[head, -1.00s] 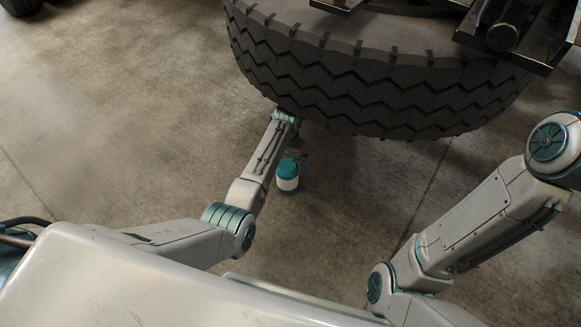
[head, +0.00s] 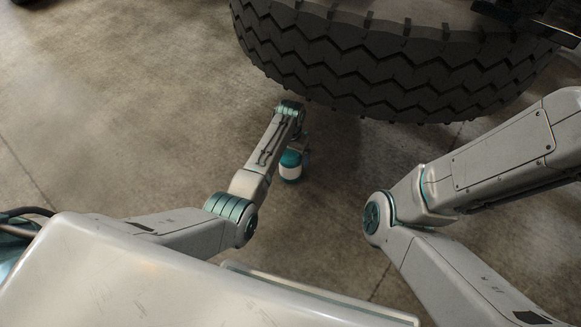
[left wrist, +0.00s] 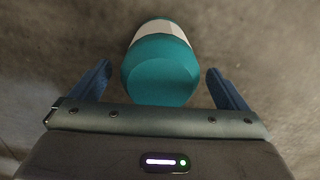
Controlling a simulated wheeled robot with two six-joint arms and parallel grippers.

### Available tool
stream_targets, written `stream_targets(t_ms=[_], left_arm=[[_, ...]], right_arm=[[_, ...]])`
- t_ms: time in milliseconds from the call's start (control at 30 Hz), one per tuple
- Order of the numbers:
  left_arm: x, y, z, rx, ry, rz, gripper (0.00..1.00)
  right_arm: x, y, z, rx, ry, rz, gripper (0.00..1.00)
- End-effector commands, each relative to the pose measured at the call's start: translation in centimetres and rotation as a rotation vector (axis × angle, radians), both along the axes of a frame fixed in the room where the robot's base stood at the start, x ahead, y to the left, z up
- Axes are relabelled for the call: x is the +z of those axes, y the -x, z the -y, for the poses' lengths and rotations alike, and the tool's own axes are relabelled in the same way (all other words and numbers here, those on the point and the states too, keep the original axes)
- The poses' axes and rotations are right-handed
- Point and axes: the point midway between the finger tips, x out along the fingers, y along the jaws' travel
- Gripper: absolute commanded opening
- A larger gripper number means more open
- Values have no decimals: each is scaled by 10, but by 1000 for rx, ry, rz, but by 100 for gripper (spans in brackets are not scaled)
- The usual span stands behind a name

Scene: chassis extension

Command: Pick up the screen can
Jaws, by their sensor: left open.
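The screen can (head: 290,172) is a small round can with teal ends and a white band. It stands on the concrete floor near the big tyre, beside my left forearm in the head view. In the left wrist view the can (left wrist: 160,72) shows its teal end towards the camera, between the two blue fingers of my left gripper (left wrist: 158,80). The fingers are apart, with a gap on each side of the can. In the head view my left gripper (head: 303,148) is small and partly hidden by my arm. My right gripper is out of view.
A large black tyre (head: 400,65) fills the top right of the head view, just beyond the can. Dark metal chassis parts (head: 530,20) are above it. The concrete floor (head: 120,110) is clear to the left.

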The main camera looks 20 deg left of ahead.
Motion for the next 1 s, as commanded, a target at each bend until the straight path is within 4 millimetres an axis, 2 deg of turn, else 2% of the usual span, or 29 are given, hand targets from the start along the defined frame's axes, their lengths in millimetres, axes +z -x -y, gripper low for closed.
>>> stream_targets(t_ms=[33,133,467,767,1000], left_arm=[[-13,0,0,0,0,-1,96],[-21,0,0,0,0,0,96],[-22,0,0,0,0,1,96],[-22,0,0,0,0,0,39],[-21,0,0,0,0,1,39]], right_arm=[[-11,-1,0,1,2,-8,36],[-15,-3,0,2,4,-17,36],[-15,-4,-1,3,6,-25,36],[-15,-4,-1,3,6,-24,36],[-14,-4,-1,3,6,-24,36]])
